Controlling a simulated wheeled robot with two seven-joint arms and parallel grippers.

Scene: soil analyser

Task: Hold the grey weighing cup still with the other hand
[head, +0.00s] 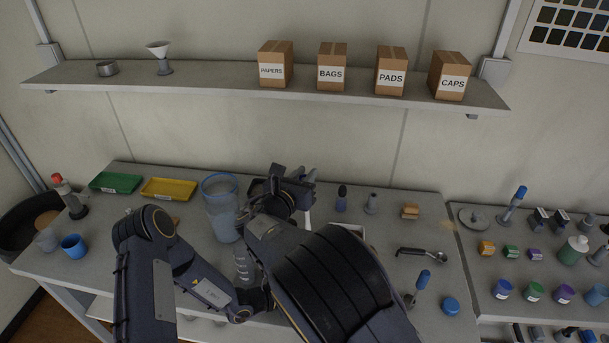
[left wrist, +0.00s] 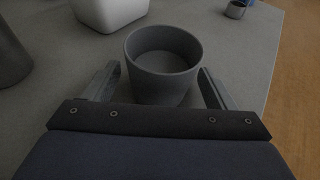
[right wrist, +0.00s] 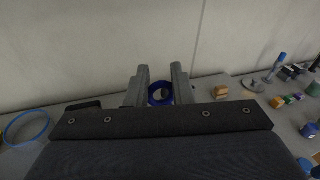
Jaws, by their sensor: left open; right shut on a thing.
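The grey weighing cup (left wrist: 163,78) stands upright on the table in the left wrist view. My left gripper (left wrist: 158,72) is open, with one finger on each side of the cup. A gap shows at the right finger; I cannot tell if the left one touches. In the head view my right arm hides the left gripper and this cup. My right gripper (head: 293,183) is raised over the back middle of the table. In the right wrist view its fingers (right wrist: 160,68) are shut on a dark blue round thing (right wrist: 160,93), mostly seen end-on.
A clear, blue-rimmed cylinder (head: 222,215) stands left of my right gripper. A white container (left wrist: 108,12) stands beyond the cup, partly behind my right arm in the head view. A scoop (head: 421,253) lies at right. The table's front edge is close to the cup.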

